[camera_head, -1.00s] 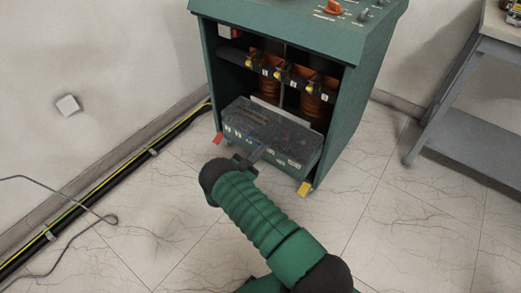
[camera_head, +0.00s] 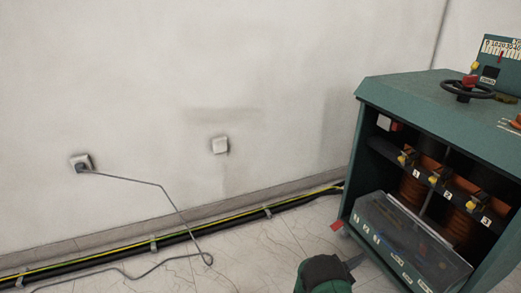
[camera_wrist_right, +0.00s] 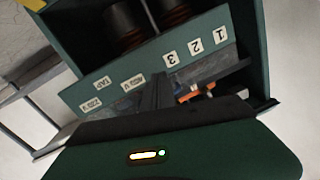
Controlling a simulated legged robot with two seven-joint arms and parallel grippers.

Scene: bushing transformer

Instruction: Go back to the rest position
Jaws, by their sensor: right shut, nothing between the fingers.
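My right gripper (camera_head: 355,261) shows at the bottom of the head view, at the end of my green and black arm. It is just left of the front of the green transformer cabinet (camera_head: 450,84). In the right wrist view the right gripper's dark fingers (camera_wrist_right: 163,92) are shut with nothing between them, in front of the cabinet's numbered lower panel (camera_wrist_right: 190,50), which shows upside down. I cannot tell the gap between fingers and panel. The left gripper is in neither view.
The cabinet's open front shows copper-brown coils (camera_head: 412,190) above a clear-covered box (camera_head: 412,240). A handwheel (camera_head: 468,88) sits on top. Black and yellow cables (camera_head: 200,231) run along the wall foot. A grey cord (camera_head: 150,183) hangs from a wall socket (camera_head: 82,163).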

